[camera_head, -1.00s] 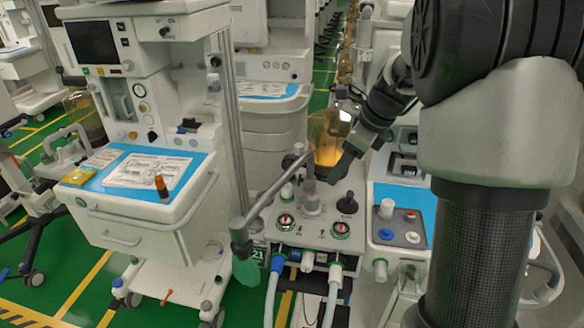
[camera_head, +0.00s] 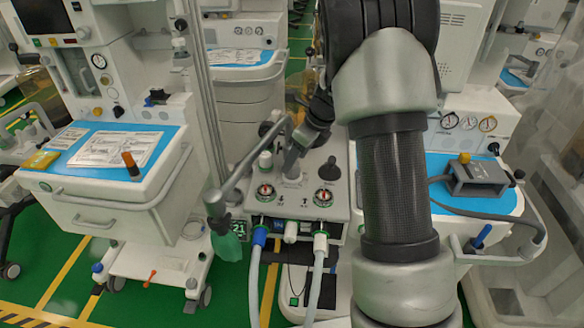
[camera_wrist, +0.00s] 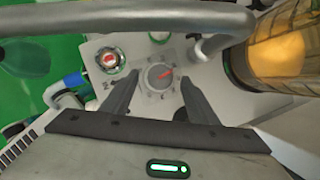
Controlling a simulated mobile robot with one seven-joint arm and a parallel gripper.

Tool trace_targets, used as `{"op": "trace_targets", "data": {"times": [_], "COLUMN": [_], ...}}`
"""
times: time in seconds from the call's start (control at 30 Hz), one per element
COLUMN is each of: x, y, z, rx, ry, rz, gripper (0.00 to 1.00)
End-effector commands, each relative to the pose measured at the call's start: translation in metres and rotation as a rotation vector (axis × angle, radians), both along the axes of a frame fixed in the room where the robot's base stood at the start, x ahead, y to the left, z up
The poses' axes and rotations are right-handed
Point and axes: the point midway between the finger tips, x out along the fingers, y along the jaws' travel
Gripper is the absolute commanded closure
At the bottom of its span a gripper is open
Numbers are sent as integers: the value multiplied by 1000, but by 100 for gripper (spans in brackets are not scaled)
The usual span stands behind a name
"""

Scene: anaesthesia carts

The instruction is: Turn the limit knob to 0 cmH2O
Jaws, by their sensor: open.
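My gripper (camera_wrist: 160,82) is open, with one dark finger on each side of the knob. I cannot tell whether the fingers touch it. In the head view my gripper (camera_head: 295,155) is above the panel (camera_head: 300,202), and its fingertips are hard to make out.
A grey tube arm (camera_head: 246,168) crosses close beside the knob. A red-centred gauge (camera_wrist: 109,60) sits left of it, and an amber canister (camera_wrist: 278,55) stands at right. A black knob (camera_head: 330,171) and hoses (camera_head: 318,275) are nearby.

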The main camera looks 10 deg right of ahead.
Motion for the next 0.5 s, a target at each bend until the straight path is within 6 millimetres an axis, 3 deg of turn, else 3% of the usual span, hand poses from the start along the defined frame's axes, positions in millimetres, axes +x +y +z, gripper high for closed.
{"op": "trace_targets", "data": {"times": [0.03, 0.2, 0.5], "x": [2, 9, 11], "y": [2, 8, 11], "z": [-11, -29, -36], "rx": [0, -1, 0], "ry": [2, -1, -1], "rz": [-1, 0, 0], "gripper": [46, 46, 46]}}
